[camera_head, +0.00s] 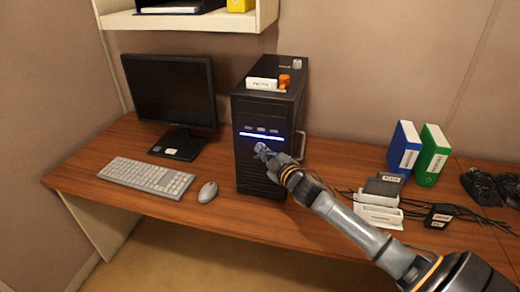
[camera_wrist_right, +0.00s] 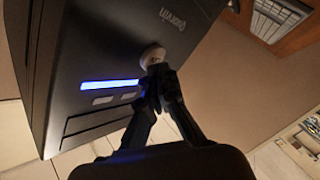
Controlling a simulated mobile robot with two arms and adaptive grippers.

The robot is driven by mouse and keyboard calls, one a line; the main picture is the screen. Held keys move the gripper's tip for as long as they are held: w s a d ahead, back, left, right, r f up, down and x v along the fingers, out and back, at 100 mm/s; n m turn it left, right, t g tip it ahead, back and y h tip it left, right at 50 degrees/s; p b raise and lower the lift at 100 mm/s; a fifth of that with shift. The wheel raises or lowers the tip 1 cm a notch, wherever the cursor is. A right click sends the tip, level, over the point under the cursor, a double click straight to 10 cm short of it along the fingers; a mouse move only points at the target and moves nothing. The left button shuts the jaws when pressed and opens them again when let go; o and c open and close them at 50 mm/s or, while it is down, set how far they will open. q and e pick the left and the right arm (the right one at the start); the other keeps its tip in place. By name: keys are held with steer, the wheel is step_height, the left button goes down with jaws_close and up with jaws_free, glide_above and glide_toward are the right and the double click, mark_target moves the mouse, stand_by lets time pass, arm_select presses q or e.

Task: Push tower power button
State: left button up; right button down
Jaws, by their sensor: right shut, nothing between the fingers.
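The black computer tower (camera_head: 262,174) stands upright on the wooden desk, with a lit blue-white strip (camera_head: 262,136) across its front. My right gripper (camera_head: 262,150) is at the tower's front face, just below the strip. In the right wrist view the tower (camera_wrist_right: 105,50) fills the left side, and its round silver power button (camera_wrist_right: 152,54) shows beside the glowing strip (camera_wrist_right: 110,85). My right gripper (camera_wrist_right: 156,72) is shut and empty, its fingertips at the button's edge; they seem to touch it. The head view hides the button behind the gripper. My left gripper is not in view.
The monitor (camera_head: 172,95), keyboard (camera_head: 147,177) and mouse (camera_head: 208,192) are left of the tower. A shelf (camera_head: 190,20) hangs above. A small orange item (camera_head: 284,82) sits on the tower.

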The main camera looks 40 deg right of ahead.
steer(key=shift+s+a, duration=0.4)
steer(key=shift+a, duration=0.05)
steer(key=s+a+p, duration=0.1)
steer(key=s+a, duration=0.1)
steer(key=s+a+p, duration=0.1)
steer(key=s+a, duration=0.1)
steer(key=shift+a, duration=0.25)
stand_by(0.3)
stand_by(0.3)
